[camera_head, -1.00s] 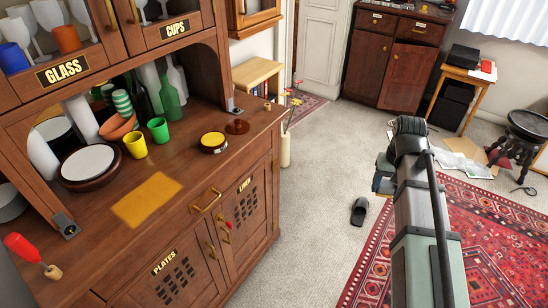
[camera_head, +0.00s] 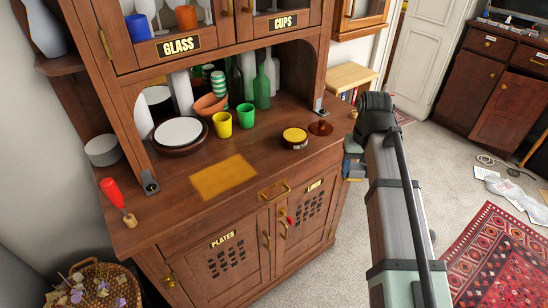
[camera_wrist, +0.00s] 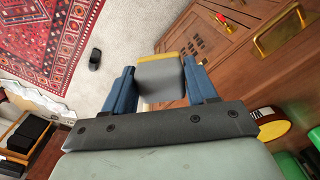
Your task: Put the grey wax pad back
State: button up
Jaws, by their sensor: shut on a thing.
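The grey pad (camera_wrist: 160,76) is in the wrist view, a grey block with a yellow strip along its far edge. My gripper (camera_wrist: 160,88) is shut on it, with a blue finger at each side. In the head view my gripper (camera_head: 352,166) hangs off the right front of the wooden cabinet (camera_head: 150,222), and its forearm hides much of the pad. A flat ochre-yellow rectangle (camera_head: 223,177) lies on the cabinet's worktop, to the left of my gripper.
On the worktop stand a round yellow-topped tin (camera_head: 295,136), a brown lidded piece (camera_head: 320,128), a yellow cup (camera_head: 222,124), a green cup (camera_head: 245,116) and a red-handled tool (camera_head: 116,198). Brass handles (camera_head: 274,192) stick out in front. The worktop's middle front is clear.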

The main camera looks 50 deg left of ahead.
jog(key=s+a+r+n, duration=0.2)
jog(key=s+a+r, duration=0.1)
jog(key=s+a, duration=0.5)
jog(key=s+a+r+n, duration=0.2)
jog(key=s+a+r, duration=0.3)
jog(key=a, duration=0.5)
jog(key=r+n, duration=0.2)
send_over(273, 159)
jog(key=shift+w+f+n, duration=0.1)
jog(key=shift+f+n, duration=0.4)
jog(key=shift+f, duration=2.15)
jog(key=shift+f+n, duration=0.5)
jog(key=shift+f, duration=2.1)
jog(key=shift+f, duration=0.15)
jog(key=o, duration=1.1)
notch_tip(273, 159, up, 12)
jog(key=shift+r, duration=0.2)
